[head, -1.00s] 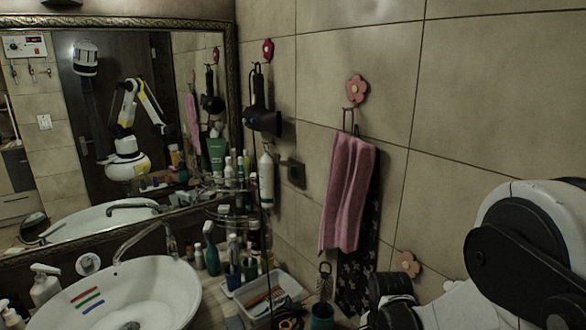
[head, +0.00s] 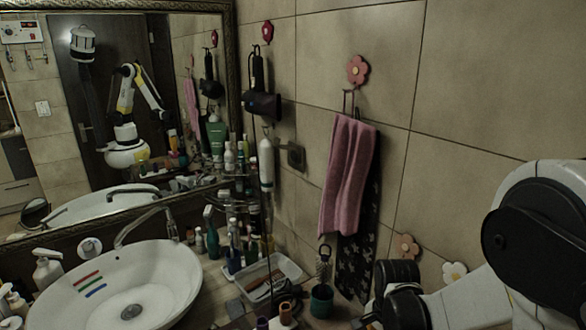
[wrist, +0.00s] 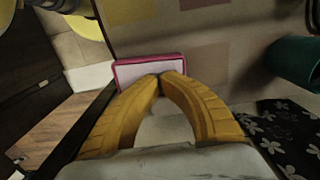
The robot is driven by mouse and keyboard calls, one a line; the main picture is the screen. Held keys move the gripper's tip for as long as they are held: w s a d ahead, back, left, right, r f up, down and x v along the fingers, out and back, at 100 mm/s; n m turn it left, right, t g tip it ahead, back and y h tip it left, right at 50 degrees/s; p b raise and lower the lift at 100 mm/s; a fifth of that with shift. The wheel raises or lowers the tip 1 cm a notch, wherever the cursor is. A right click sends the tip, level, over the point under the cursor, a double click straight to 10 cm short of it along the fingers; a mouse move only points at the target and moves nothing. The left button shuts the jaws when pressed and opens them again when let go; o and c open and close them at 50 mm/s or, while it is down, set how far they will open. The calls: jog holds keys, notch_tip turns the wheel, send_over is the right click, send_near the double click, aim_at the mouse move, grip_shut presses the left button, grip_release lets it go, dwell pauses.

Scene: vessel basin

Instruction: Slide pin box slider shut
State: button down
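A small box with a pink rim and a pale inside or face (wrist: 122,74), which looks like the pin box, lies just past my fingertips in the wrist view. I cannot make out its slider or how far it is open. My gripper (wrist: 161,78) has two yellow curved fingers whose tips meet in front of the box, partly covering it. The tips are at or very near its edge; contact is unclear. Nothing shows between them. In the head view my arm comes in from the lower right, and neither the fingers nor the box can be made out.
A teal cup (wrist: 290,62) stands right of the box; it also shows in the head view (head: 321,302). A black flowered cloth (head: 358,255) hangs beside a pink towel (head: 347,180). A white tray (head: 287,268), bottles and the basin (head: 165,275) stand to the left.

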jog(key=shift+s, duration=0.1)
dwell(0.3)
jog(key=shift+r+p, duration=2.4)
jog(key=shift+r, duration=1.15)
jog(key=s+a+r+n+t+b, duration=0.1)
jog(key=s+r+n+t+b, duration=0.1)
jog(key=s+n+t+b, duration=0.5)
jog(key=shift+s+r+n+b, duration=0.4)
jog(key=shift+s+n+b, duration=1.5)
jog(key=shift+b, duration=1.9)
